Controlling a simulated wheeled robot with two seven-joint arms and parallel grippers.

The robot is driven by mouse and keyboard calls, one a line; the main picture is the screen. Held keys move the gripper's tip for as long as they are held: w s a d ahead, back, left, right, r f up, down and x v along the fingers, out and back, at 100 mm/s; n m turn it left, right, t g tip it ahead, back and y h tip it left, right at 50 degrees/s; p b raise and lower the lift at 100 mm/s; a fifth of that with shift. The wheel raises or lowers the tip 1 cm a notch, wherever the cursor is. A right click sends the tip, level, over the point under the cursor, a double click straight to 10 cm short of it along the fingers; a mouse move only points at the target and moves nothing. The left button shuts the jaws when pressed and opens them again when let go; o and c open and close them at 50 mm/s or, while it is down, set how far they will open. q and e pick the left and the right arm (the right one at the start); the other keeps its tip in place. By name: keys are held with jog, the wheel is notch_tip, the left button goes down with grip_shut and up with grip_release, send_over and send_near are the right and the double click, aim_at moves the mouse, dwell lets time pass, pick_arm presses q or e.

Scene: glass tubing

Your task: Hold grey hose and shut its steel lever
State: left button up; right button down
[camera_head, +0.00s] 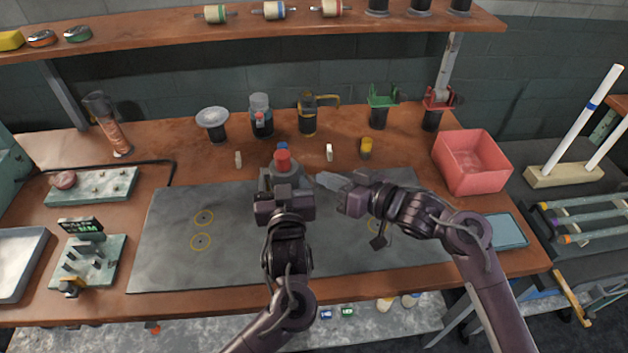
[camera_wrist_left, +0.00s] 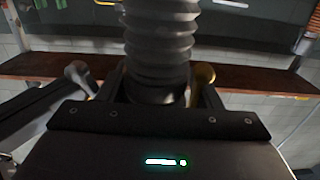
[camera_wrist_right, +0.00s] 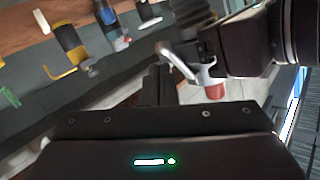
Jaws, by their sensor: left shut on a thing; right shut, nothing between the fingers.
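The grey ribbed hose (camera_wrist_left: 160,45) stands between the fingers of my left gripper (camera_wrist_left: 160,95), which is shut on it. In the head view the left gripper (camera_head: 284,190) is over the mat, with a red part (camera_head: 283,160) showing just beyond it. The steel lever (camera_wrist_right: 178,60) angles out beside the left gripper in the right wrist view, with a red end piece (camera_wrist_right: 215,90) near it. My right gripper (camera_head: 335,184) is shut and empty, pointing left towards the hose. Its fingertips (camera_wrist_right: 158,85) are close to the lever's knob; I cannot tell whether they touch.
A dark grey mat (camera_head: 170,235) covers the front of the bench. Bottles, clamps and small caps stand behind it. A pink bin (camera_head: 472,165) is at the right, a block with levers (camera_head: 85,260) at the left. The left mat area is clear.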

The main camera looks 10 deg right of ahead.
jog(key=shift+a+f, duration=0.25)
jog(key=shift+a, duration=0.2)
dwell(0.4)
